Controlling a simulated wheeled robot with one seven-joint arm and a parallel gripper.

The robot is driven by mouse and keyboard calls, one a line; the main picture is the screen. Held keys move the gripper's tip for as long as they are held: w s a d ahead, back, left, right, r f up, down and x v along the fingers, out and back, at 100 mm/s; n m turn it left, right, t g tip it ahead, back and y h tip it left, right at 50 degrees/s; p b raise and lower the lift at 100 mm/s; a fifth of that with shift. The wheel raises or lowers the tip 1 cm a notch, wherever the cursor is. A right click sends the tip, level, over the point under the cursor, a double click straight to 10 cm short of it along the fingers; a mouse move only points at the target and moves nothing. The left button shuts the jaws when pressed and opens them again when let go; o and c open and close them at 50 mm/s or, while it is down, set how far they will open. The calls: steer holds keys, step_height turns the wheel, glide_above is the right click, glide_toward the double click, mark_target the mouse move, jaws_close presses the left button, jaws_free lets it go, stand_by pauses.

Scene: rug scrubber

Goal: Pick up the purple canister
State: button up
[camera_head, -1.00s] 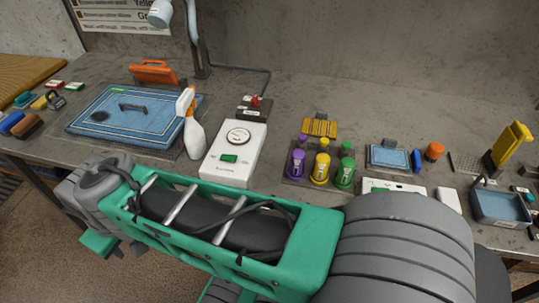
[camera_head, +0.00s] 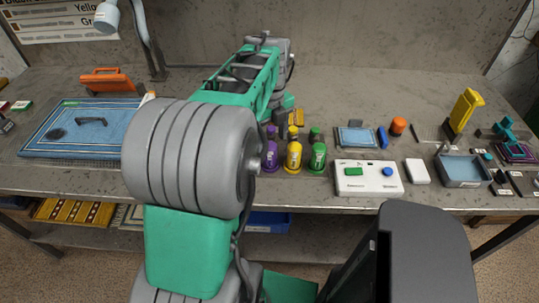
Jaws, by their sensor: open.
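The purple canister (camera_head: 270,157) stands upright on the workbench at the left end of a short row of canisters, just right of my arm's large grey joint. That joint is close to its left edge in the picture and may cover part of it. The yellow canister (camera_head: 293,156) and the green canister (camera_head: 318,157) stand to its right. My arm reaches over the bench toward the back wall, its far grey end above and behind the canisters. The gripper fingers cannot be made out; the arm hides them.
A white box with green and blue buttons (camera_head: 367,179) lies right of the canisters. Behind it are a small blue pad (camera_head: 356,138) and an orange-topped item (camera_head: 398,126). A blue-grey tray (camera_head: 462,171) is farther right. A blue rug (camera_head: 75,132) lies left.

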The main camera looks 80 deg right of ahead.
mark_target(270, 154)
step_height(270, 154, down, 7)
steer(key=shift+w+f+p, duration=0.1)
steer(key=shift+w+p, duration=0.05)
steer(key=shift+p, duration=0.4)
jaws_close()
stand_by(0.3)
